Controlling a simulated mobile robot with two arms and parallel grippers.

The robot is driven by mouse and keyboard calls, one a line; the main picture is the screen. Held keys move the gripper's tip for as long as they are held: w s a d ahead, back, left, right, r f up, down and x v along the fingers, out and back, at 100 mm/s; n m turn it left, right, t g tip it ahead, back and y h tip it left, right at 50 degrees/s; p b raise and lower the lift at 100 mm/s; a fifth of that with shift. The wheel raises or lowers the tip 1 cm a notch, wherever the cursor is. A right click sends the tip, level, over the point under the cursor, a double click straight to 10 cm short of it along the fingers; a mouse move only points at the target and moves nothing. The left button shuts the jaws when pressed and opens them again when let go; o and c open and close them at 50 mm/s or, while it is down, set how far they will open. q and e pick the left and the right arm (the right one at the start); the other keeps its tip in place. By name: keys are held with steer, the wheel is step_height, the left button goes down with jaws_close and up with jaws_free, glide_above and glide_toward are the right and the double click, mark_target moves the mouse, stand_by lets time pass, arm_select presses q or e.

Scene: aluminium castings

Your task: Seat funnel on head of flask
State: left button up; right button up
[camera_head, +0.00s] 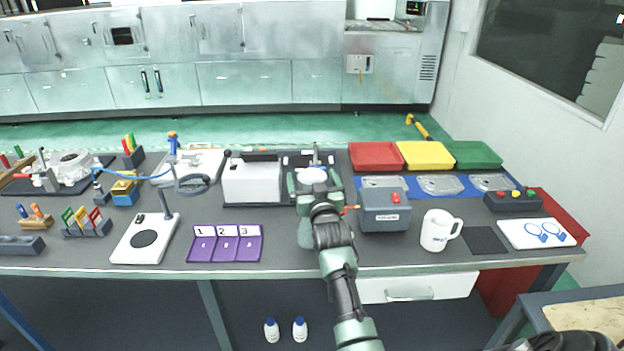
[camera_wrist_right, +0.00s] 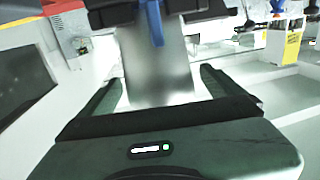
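My right gripper (camera_head: 313,178) reaches over the middle of the bench in the head view, its two fingers spread wide. A small white rounded thing (camera_head: 312,174) shows between or just beyond the fingers; I cannot tell whether it is the funnel, the flask or part of a device. In the right wrist view the gripper (camera_wrist_right: 160,85) is open, and a blurred grey surface (camera_wrist_right: 155,65) with a blue strip above it lies beyond the fingers. I see no grip on anything. I cannot clearly pick out the funnel or flask. My left gripper is not in view.
A white box device (camera_head: 252,182) stands left of the gripper, a grey box (camera_head: 385,212) to its right. A white mug (camera_head: 437,232) and red (camera_head: 376,155), yellow (camera_head: 426,154) and green (camera_head: 473,153) trays lie further right. Purple numbered cards (camera_head: 224,244) lie front left.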

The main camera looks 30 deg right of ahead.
steer(key=shift+s+a+f, duration=0.1)
steer(key=shift+s, duration=0.15)
steer(key=b+v, duration=0.1)
steer(key=v, duration=0.6)
steer(key=shift+b, duration=0.3)
steer(key=shift+s, duration=0.15)
